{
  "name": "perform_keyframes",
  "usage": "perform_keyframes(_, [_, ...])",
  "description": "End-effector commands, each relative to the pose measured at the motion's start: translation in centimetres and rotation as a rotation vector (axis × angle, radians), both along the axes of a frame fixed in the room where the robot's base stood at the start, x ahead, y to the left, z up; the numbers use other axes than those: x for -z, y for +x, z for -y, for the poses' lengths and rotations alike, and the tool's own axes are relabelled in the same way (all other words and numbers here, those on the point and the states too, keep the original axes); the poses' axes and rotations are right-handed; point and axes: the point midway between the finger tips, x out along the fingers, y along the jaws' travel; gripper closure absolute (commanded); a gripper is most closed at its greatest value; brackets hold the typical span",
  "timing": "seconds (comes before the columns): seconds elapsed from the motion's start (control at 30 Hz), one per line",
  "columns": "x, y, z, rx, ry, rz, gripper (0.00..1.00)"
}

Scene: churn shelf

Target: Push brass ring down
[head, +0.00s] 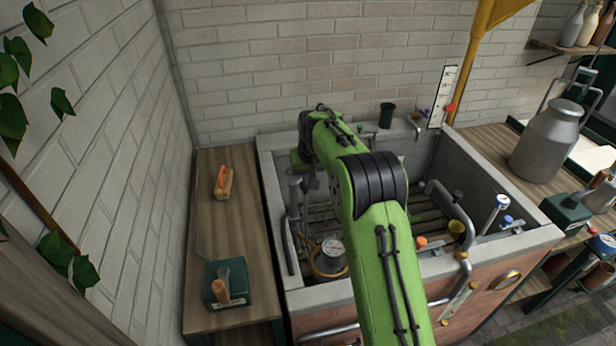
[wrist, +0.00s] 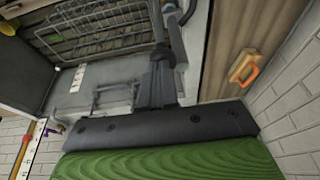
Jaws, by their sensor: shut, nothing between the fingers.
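A brass-coloured ring (head: 330,272) shows in the head view inside the stone sink, low around a white-faced gauge (head: 331,247). A second brass-rimmed oval (head: 508,277) is on the sink's front face; I cannot tell which one the task names. Neither ring is clearly visible in the wrist view. No contact with either ring is visible.
The stone sink (head: 273,222) has pipes and slats inside. A wire rack (wrist: 105,30) shows in the wrist view. A metal churn (head: 548,140) stands at right.

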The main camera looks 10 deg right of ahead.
Motion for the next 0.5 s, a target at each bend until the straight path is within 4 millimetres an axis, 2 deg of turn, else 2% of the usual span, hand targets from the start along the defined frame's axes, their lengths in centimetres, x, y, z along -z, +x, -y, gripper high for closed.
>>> perform_keyframes(0.03, [0.8, -0.3, 0.0, 0.0, 0.0, -0.021, 1.0])
perform_keyframes(0.13, [0.9, -0.4, 0.0, 0.0, 0.0, -0.024, 1.0])
perform_keyframes(0.27, [0.2, -0.5, 0.0, 0.0, 0.0, -0.024, 1.0])
perform_keyframes(0.5, [-5.5, -1.2, 0.0, -0.001, 0.0, 0.0, 1.0])
